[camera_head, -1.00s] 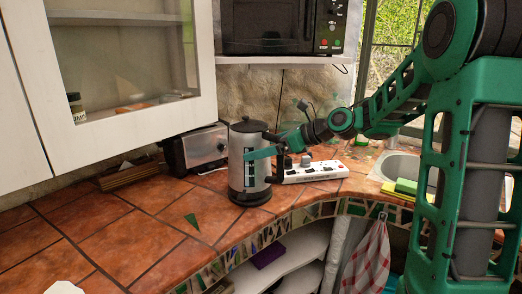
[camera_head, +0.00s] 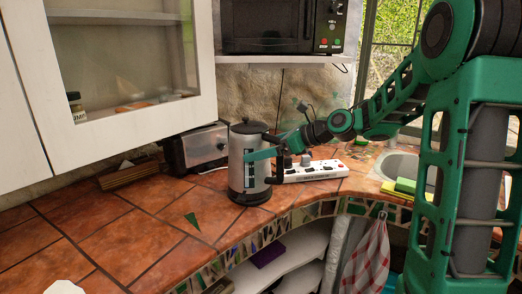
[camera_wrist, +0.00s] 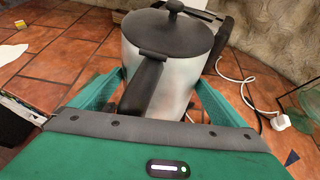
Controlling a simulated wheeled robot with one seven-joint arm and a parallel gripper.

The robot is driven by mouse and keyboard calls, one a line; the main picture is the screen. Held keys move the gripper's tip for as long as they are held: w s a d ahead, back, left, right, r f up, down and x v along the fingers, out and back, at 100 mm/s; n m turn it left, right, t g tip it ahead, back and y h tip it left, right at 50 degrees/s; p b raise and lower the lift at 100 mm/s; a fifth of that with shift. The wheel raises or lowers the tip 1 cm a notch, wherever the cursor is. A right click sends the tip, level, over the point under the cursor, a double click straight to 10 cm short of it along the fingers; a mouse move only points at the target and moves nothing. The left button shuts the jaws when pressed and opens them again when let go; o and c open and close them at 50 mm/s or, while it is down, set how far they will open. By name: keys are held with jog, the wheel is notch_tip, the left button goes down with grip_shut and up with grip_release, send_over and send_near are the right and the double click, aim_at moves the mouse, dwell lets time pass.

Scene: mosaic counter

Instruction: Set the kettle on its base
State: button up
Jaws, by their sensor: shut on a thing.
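The kettle (camera_head: 248,165) is silver with a black lid and black handle. It stands upright near the counter's front edge in the head view. The kettle body also fills the upper middle of the wrist view (camera_wrist: 185,60), with its handle toward the camera. My gripper (camera_head: 258,153) is shut on the kettle, its green fingers on either side of the body. A dark round base (camera_head: 250,196) shows at the kettle's bottom. I cannot tell whether the kettle is fully seated on it or slightly above it.
A white power strip (camera_head: 315,171) lies just right of the kettle. A toaster (camera_head: 198,147) stands behind it to the left. A microwave (camera_head: 268,25) sits on a shelf above. The tiled counter (camera_head: 130,240) at front left is mostly clear.

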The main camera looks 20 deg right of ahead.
jog(key=shift+f, duration=0.15)
jog(key=o, duration=1.7)
jog(key=shift+v, duration=5.45)
jog(key=shift+f, duration=0.15)
jog(key=s+d+f+n+g+h, duration=0.4)
jog(key=s+f+n+h, duration=0.2)
jog(key=s+f+n, duration=0.5)
jog(key=s+d+f+n+g+h, duration=0.1)
jog(key=s+n, duration=0.2)
jog(key=s, duration=0.5)
jog(key=s+d+f+n+g+h, duration=0.1)
jog(key=s+d+n+g, duration=0.1)
jog(key=s, duration=0.5)
jog(key=s+d+f+n+g, duration=0.1)
jog(key=s+n, duration=0.3)
jog(key=s, duration=0.4)
jog(key=shift+s+d+f+n+g+h, duration=0.15)
jog(key=shift+s+f+n+g+h, duration=0.25)
jog(key=shift+g, duration=0.2)
